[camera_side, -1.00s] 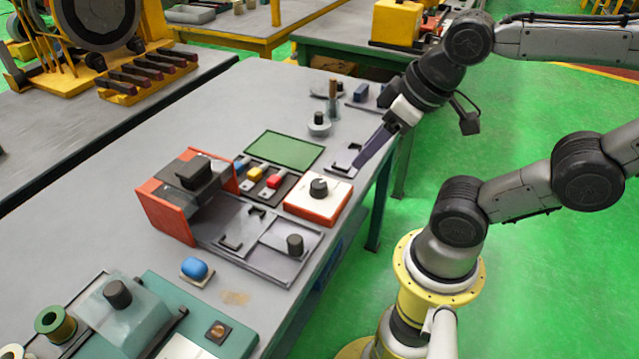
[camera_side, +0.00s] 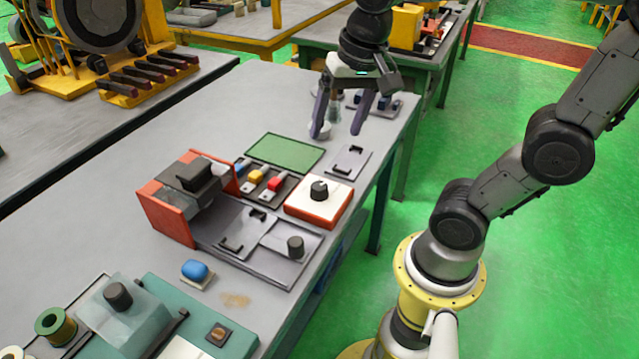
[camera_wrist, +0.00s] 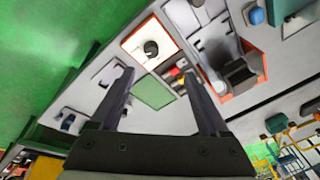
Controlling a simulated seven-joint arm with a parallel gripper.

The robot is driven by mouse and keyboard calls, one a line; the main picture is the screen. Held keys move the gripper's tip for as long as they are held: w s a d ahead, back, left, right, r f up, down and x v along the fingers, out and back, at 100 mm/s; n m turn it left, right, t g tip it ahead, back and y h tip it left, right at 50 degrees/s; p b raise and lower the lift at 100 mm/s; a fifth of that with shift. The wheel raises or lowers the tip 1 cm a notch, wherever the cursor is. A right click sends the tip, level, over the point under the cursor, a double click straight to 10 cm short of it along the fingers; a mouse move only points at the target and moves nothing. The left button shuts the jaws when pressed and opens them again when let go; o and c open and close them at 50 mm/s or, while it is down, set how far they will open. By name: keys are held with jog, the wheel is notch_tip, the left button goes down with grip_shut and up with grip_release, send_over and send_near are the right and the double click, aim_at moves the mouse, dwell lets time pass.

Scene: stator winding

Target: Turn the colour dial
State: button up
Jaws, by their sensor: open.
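The colour dial (camera_side: 319,190) is a black knob on a white-topped box with red-orange sides (camera_side: 328,204), near the table's right edge. In the wrist view the dial (camera_wrist: 151,48) shows on its white panel, beyond the tip of the left finger and apart from it. My gripper (camera_side: 338,136) is open and empty, fingers pointing down. In the side view it is above the back part of the table, behind the dial box. The wrist view shows its two fingers (camera_wrist: 158,82) spread wide.
Red, yellow and blue blocks (camera_side: 256,176) sit left of the dial box, with a green mat (camera_side: 284,152) behind. An orange-red machine (camera_side: 183,195) stands further left. A grey plate with a black holder (camera_side: 349,160) lies behind the dial box. A blue button (camera_side: 195,269) is in front.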

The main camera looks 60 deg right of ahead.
aim_at(319, 186)
jog(key=w+d+f+m+g, duration=0.2)
jog(key=w+d+f+g, duration=0.1)
jog(key=w+f, duration=0.15)
jog(key=f, duration=1.4)
jog(key=shift+w+d+f, duration=0.1)
jog(key=shift+w, duration=0.25)
grip_shut()
